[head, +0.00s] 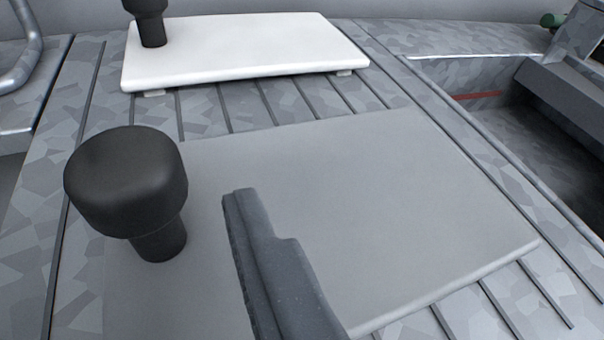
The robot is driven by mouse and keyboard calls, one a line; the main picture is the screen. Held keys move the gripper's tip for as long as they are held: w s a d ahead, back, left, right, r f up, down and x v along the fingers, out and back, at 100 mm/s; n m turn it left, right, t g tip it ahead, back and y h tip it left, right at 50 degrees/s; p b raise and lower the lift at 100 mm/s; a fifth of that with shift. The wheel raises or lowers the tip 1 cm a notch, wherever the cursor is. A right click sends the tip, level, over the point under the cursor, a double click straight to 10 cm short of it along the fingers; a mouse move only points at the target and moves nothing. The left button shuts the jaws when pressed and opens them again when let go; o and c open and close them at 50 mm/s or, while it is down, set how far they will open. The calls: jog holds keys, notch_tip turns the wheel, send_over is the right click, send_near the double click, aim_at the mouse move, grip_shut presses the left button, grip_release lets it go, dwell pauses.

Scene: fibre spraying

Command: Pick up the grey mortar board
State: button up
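The grey mortar board (400,200) lies flat on the ribbed metal surface, filling the middle of the head view. A black knob-shaped handle (125,185) stands upright on its left part. My gripper (262,230) shows as a dark grey finger shape rising from the bottom edge, in front of the board and to the right of the handle. It is apart from the handle in the picture. I cannot make out two separate fingers or the gap between them. Whether the finger touches the board is unclear. The board's near left part runs to the bottom edge.
A white board (250,50) with a similar black handle (150,22) lies behind the grey one. A galvanised recess (530,130) with a sloped dark grey bar lies at the right. A curved metal tube (22,45) is at the top left.

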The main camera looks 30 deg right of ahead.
aim_at(117, 198)
jog(key=x, duration=0.4)
jog(key=shift+d+r, duration=0.15)
jog(key=shift+r, duration=0.05)
grip_shut()
jog(key=shift+r, duration=0.1)
